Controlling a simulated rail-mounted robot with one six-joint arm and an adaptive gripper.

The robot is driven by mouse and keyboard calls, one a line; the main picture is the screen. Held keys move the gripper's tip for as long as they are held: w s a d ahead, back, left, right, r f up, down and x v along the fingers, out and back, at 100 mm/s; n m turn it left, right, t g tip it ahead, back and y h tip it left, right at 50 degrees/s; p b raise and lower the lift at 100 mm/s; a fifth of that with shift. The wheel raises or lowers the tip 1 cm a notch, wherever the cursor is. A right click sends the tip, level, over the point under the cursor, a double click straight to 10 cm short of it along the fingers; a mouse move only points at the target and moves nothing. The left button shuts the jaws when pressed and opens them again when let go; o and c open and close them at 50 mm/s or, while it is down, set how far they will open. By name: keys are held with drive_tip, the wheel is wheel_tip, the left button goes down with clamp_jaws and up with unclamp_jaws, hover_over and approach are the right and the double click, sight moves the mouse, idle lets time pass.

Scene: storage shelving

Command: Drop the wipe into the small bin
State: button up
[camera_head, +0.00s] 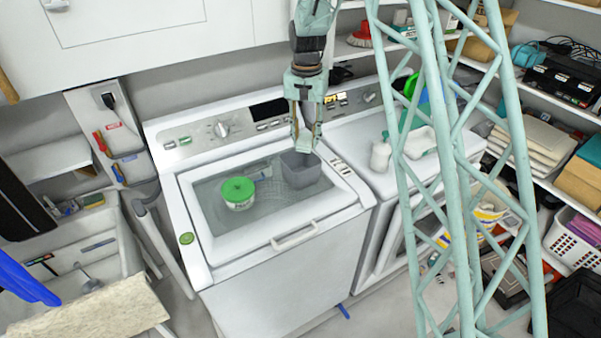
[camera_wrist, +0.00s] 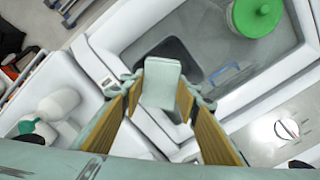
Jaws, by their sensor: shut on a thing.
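My gripper (camera_head: 305,127) is shut on the wipe (camera_head: 304,140), a pale grey-green sheet, above the back of the washer. In the wrist view the wipe (camera_wrist: 160,84) sits between the two fingertips of my gripper (camera_wrist: 162,90). The small bin (camera_head: 301,172) is an open grey box on the glass washer lid. In the head view the wipe overlaps its back rim. In the wrist view the wipe covers the near-left part of the small bin (camera_wrist: 183,58), whose dark inside shows beyond it. The height gap cannot be told exactly.
A white tub with a green lid (camera_head: 238,191) stands on the washer lid, left of the bin. A white bottle (camera_head: 380,155) and a white container (camera_head: 420,143) stand on the right-hand machine. The washer's control panel (camera_head: 222,130) rises behind. The front of the lid is clear.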

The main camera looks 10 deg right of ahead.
drive_tip(key=shift+f, duration=0.8)
drive_tip(key=o, duration=0.9)
drive_tip(key=shift+r, duration=0.1)
drive_tip(key=shift+r, duration=5.9)
drive_tip(key=shift+b, duration=0.3)
